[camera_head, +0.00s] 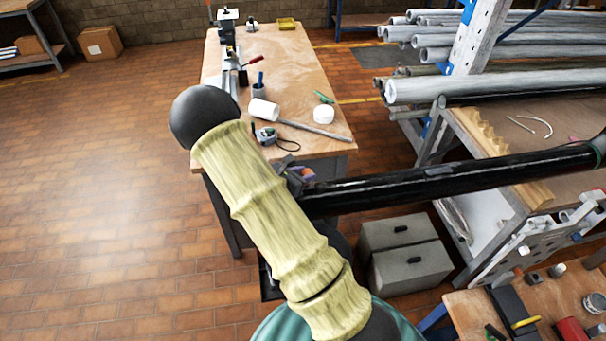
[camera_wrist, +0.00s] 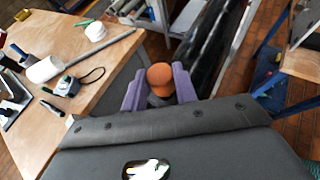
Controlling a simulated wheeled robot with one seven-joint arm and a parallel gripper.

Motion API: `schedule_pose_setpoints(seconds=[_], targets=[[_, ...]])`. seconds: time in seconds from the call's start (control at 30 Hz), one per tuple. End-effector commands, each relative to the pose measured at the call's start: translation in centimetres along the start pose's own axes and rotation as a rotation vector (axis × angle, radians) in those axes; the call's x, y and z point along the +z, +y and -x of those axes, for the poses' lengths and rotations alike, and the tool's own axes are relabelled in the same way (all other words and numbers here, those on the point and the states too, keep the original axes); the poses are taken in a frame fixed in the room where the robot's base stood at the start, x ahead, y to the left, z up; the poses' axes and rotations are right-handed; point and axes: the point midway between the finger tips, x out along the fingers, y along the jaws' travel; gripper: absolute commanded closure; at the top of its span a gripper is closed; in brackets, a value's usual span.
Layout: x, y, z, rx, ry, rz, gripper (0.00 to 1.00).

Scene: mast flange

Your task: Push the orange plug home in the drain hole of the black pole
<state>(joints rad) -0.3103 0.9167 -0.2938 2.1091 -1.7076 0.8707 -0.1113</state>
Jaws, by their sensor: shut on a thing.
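The orange plug (camera_wrist: 160,76) has a round head and sits between the two purple fingers of my gripper (camera_wrist: 160,88) in the wrist view. The fingers are shut on it. The black pole (camera_head: 450,179) lies roughly level across the right half of the head view. It also shows in the wrist view (camera_wrist: 213,42), just beyond the fingers and to their right. In the head view my arm mostly hides my gripper (camera_head: 300,174), which is by the pole's left end. The drain hole is not visible, and I cannot tell whether the plug touches the pole.
A wooden workbench (camera_head: 300,62) stands behind, with a white roll (camera_head: 263,110), a tape measure (camera_head: 267,136) and a grey rod (camera_head: 315,130). A rack of grey pipes (camera_head: 480,88) is at the right. Grey boxes (camera_head: 403,254) stand below the pole. The floor at left is clear.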

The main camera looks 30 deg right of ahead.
Motion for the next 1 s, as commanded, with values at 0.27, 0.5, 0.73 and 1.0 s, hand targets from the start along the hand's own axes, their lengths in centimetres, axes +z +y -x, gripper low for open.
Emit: schedule_pose_setpoints(seconds=[0.27, 0.5, 0.73, 1.0], targets=[[-0.7, 0.1, -0.2, 0.002, 0.000, 0.001, 0.97], [-0.7, 0.1, -0.2, 0.003, 0.001, 0.001, 0.46], [-0.7, 0.1, -0.2, 0.004, 0.001, 0.000, 0.46], [-0.8, 0.2, 1.6, 0.007, 0.001, 0.000, 0.46]])
